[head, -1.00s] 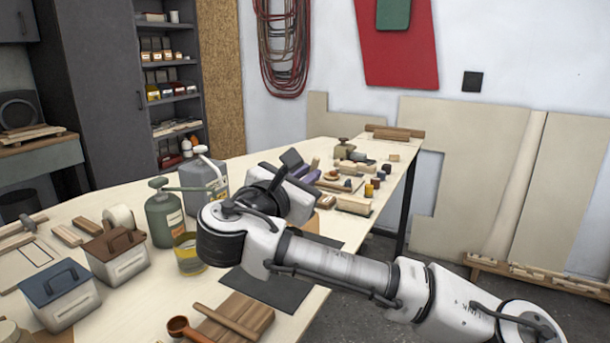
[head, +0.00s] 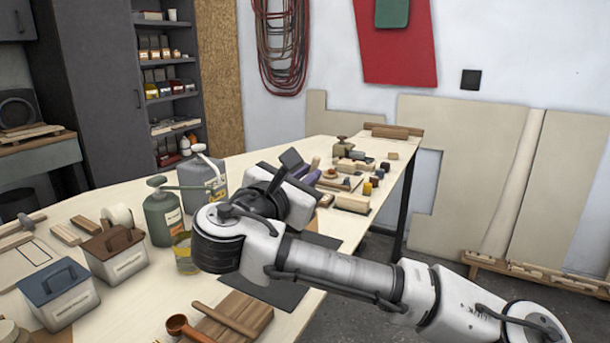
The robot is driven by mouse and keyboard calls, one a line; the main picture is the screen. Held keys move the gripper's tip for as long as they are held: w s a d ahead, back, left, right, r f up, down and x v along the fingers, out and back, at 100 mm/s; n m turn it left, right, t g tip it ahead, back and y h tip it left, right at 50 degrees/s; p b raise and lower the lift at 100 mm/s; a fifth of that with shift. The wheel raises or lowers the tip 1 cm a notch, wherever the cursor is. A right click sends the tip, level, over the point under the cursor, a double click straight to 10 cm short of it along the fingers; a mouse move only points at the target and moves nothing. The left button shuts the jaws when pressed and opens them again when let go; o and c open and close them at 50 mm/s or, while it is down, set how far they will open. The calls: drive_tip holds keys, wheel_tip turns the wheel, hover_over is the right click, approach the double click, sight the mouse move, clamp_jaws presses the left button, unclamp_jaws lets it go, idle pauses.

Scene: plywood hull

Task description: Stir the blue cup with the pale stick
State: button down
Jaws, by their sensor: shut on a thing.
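My gripper (head: 290,190) is above the workbench at the middle of the head view, at the far end of my white arm. Its body shows only in part, and my own wrist hides its fingers. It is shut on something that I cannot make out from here. I cannot pick out the pale stick. I see no blue cup; my arm covers part of the bench. A clear yellowish cup (head: 186,254) stands just left of my arm's dark joint.
A green can (head: 160,217) and a grey jug (head: 203,182) stand behind the yellowish cup. A blue-lidded box (head: 60,292) and a brown-lidded box (head: 115,255) are at left. A brown board (head: 236,318) lies in front. Small blocks and jars crowd the bench's far right.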

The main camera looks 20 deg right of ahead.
drive_tip(key=shift+s+a+r, duration=0.15)
drive_tip(key=shift+s+a, duration=0.05)
drive_tip(key=shift+s, duration=0.5)
drive_tip(key=shift+s+a+r, duration=0.15)
drive_tip(key=shift+s, duration=0.5)
idle(1.0)
